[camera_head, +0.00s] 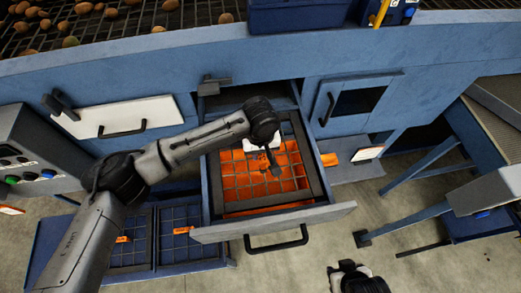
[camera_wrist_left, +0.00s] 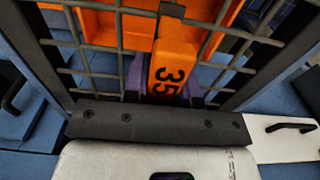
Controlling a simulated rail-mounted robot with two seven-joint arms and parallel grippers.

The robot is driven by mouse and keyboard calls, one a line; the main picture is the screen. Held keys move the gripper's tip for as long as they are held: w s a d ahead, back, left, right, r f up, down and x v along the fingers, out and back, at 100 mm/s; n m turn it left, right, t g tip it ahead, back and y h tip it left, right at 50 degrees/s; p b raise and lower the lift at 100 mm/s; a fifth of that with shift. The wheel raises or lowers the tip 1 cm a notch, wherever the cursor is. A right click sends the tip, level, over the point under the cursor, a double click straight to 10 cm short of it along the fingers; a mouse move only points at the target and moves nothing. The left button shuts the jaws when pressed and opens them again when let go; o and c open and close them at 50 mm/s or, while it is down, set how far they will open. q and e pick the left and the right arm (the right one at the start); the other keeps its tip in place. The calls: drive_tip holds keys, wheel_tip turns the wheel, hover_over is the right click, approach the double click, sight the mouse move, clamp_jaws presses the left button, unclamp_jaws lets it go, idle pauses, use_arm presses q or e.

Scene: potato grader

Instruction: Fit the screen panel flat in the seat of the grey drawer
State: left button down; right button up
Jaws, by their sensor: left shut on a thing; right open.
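The screen panel (camera_head: 313,170), a dark frame with a wire grid, lies over the open grey drawer (camera_head: 330,212), within its walls. Orange shows through the grid. In the left wrist view the panel (camera_wrist_left: 85,55) carries an upright orange tab marked 35 (camera_wrist_left: 172,65). My left gripper (camera_head: 268,158) is over the panel's middle, shut on this tab; its fingertips show either side of it in the wrist view (camera_wrist_left: 163,88). My arm hides the panel's upper left. I cannot tell whether the panel rests fully in the seat. My right gripper (camera_head: 348,268) is open and empty at the bottom edge.
A blue rack with grid panels (camera_head: 155,255) stands on the floor left of the drawer. A shut white drawer (camera_head: 130,116) is at the left. A side shelf (camera_head: 345,170) and blue machine legs (camera_head: 410,228) are at the right. Floor in front is clear.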

use_arm(q)
drive_tip(key=shift+f, duration=0.3)
drive_tip(key=c, duration=1.1)
unclamp_jaws()
drive_tip(key=shift+w, duration=0.1)
drive_tip(key=shift+o, duration=1.3)
drive_tip(key=shift+f, duration=0.2)
wheel_tip(320, 180, up, 14)
drive_tip(key=b, duration=0.2)
